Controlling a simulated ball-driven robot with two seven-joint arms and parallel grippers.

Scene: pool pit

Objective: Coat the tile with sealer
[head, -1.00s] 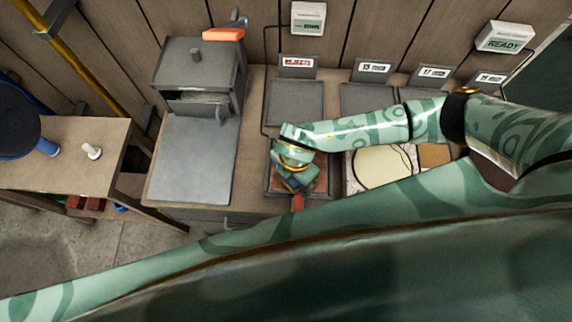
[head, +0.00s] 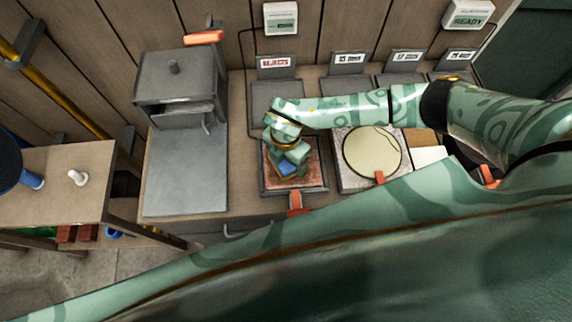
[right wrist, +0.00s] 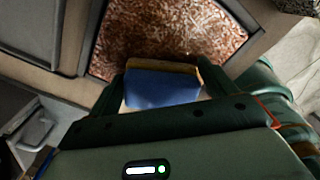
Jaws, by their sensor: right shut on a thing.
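The tile (head: 308,174) is a red-brown speckled slab in a dark tray on the bench. It also shows in the right wrist view (right wrist: 170,28), with a mottled, partly shiny surface. My right gripper (head: 290,165) is over the tile's middle and left part. It is shut on a blue pad with a yellowish edge (right wrist: 162,86), which hides part of the tile. I cannot tell whether the pad touches the tile. A round pan of pale cream liquid (head: 372,150), perhaps the sealer, lies right of the tile on a speckled slab. My left gripper is not in view.
A grey metal box (head: 180,82) with a flat plate (head: 184,170) stands at left. Labelled grey stands (head: 277,66) line the back. Orange handles (head: 295,200) stick out at the bench front. A small side table (head: 50,190) is further left.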

